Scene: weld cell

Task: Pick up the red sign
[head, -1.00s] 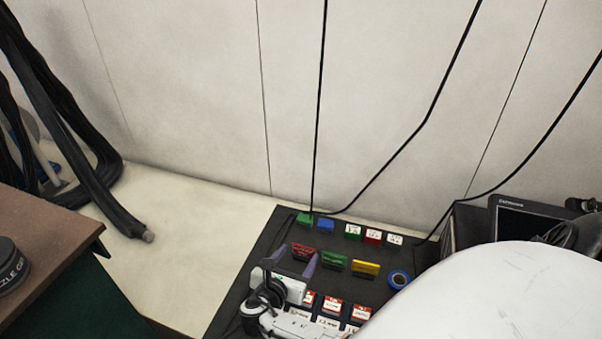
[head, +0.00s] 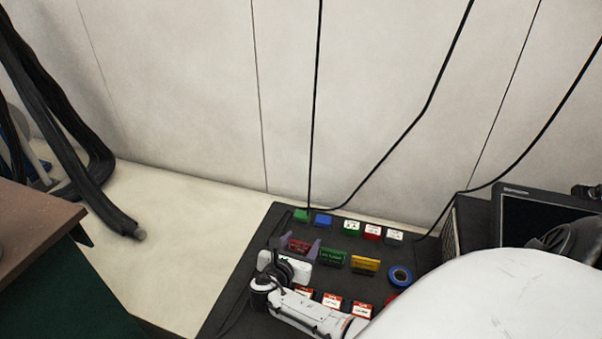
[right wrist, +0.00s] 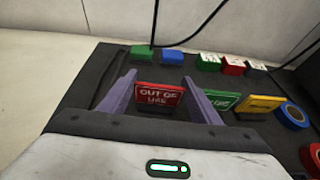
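The red sign (head: 299,246) stands in a row of small coloured signs on the dark bench top. In the right wrist view the red sign (right wrist: 158,97) faces me and reads "OUT OF USE". My right gripper (head: 300,244) is open, with one purple finger on each side of the sign. In the right wrist view the fingers of my right gripper (right wrist: 160,88) flank the sign with gaps on both sides. My left gripper is not in view.
A green sign (head: 333,259) stands close to the right finger, then a yellow sign (head: 366,263) and blue tape (head: 400,275). Several blocks, including a blue one (head: 323,221), line the back. Red-and-white items (head: 332,303) lie nearer. A monitor (head: 535,217) stands right.

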